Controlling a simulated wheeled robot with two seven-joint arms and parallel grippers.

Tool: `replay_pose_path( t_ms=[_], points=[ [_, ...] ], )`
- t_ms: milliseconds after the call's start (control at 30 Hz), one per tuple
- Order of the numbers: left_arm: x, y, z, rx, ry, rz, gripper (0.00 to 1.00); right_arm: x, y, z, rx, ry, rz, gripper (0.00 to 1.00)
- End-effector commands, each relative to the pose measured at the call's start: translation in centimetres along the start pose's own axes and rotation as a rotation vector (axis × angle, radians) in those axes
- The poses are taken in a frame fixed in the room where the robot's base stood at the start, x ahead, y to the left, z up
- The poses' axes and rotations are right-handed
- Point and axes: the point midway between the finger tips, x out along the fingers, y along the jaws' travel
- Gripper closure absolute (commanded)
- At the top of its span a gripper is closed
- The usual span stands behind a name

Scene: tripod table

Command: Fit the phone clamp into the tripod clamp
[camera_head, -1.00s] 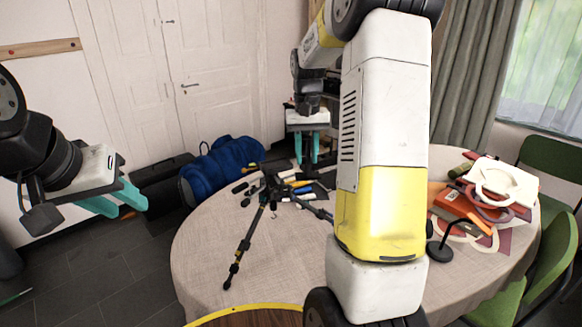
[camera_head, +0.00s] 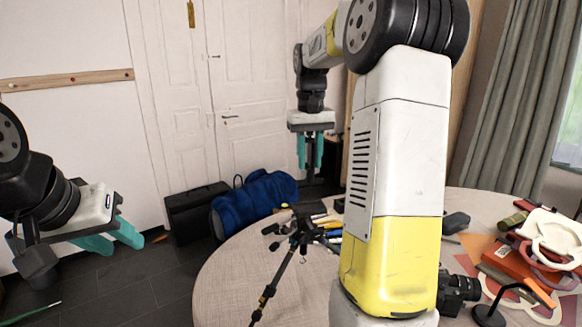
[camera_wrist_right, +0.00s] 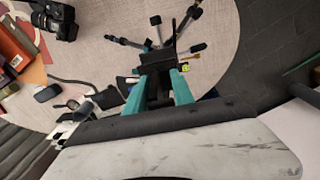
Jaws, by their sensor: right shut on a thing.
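My right gripper (camera_head: 311,152) is raised above the far side of the table, fingers pointing down. It is shut on a dark piece that looks like the phone clamp (camera_head: 310,168); in the right wrist view the black clamp (camera_wrist_right: 165,56) shows at the teal fingertips. The black tripod (camera_head: 301,236) is on the table, below the right gripper in the picture, its legs spread. Its legs also show in the right wrist view (camera_wrist_right: 128,42), beyond the held piece. The tripod clamp cannot be made out clearly. My left gripper (camera_head: 120,240) is open and empty, off the table at left.
The round table (camera_head: 225,290) holds pens and tools behind the tripod. A blue bag (camera_head: 255,200) is on the floor behind. My right arm hides the table's middle.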

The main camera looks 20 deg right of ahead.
Motion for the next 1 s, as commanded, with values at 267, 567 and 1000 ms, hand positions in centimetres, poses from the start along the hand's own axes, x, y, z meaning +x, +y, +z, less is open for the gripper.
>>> replay_pose_path(
  t_ms=[267, 567, 1000],
  points=[
    [0.0, 0.0, 0.0, 0.0, 0.0, 0.0, 0.64, -0.2, 0.0, 0.1, -0.002, -0.002, 0.0, 1.0],
    [0.0, 0.0, 0.0, 0.0, 0.0, 0.0, 0.64, 0.6, 0.0, 0.1, -0.001, -0.003, 0.004, 1.0],
    [0.0, 0.0, 0.0, 0.0, 0.0, 0.0, 0.64, 4.5, 0.0, 0.1, -0.001, -0.004, 0.004, 1.0]
  ],
)
